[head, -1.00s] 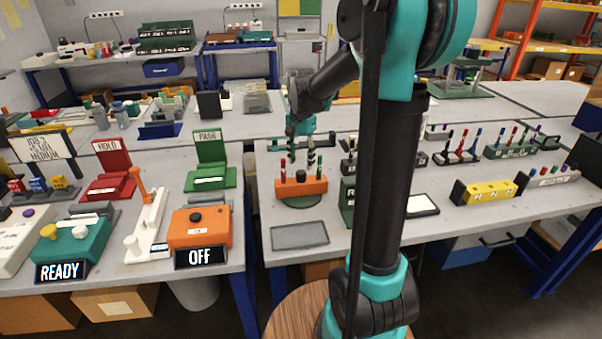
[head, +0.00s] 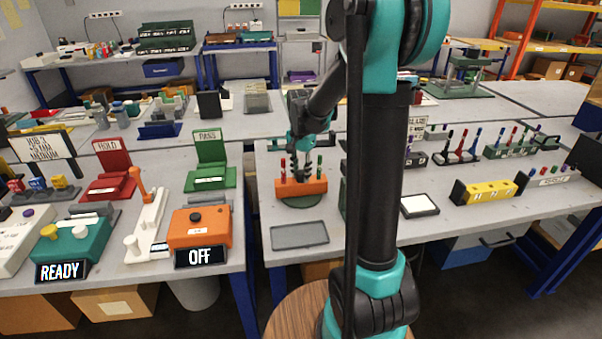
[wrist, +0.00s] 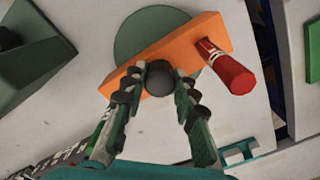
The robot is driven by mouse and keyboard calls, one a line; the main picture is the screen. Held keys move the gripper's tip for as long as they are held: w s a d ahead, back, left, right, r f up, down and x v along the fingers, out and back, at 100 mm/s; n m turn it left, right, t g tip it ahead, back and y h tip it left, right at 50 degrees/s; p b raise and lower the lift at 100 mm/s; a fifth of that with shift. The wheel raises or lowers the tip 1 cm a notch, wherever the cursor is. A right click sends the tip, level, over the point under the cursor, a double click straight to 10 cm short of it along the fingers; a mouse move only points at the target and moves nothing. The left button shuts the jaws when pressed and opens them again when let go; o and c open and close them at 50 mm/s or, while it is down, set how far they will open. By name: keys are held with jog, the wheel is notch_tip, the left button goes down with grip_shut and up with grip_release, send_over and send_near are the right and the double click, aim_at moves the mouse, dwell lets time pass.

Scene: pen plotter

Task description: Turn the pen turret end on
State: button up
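The pen turret is an orange bar (head: 316,187) on a round dark green base (head: 300,202), at the near left of the right-hand table. It also shows in the wrist view (wrist: 205,36), with a black knob (wrist: 160,78) at its middle. A red pen (wrist: 230,72) stands at the bar's right end there, and a red pen (head: 283,167) shows at its left in the head view. My gripper (wrist: 166,76) is over the turret, its fingertips on either side of the knob with a gap between them. Whether they touch the knob is unclear. My gripper partly hides the bar's other end.
A grey tray (head: 299,235) lies in front of the turret. A dark green block (wrist: 30,70) stands beside it in the wrist view. An orange box (head: 200,230) with an OFF display (head: 201,256) is on the left table. My arm hides part of the right table.

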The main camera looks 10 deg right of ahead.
grip_shut()
jog(key=shift+n, duration=9)
jog(key=o, duration=0.7)
grip_release()
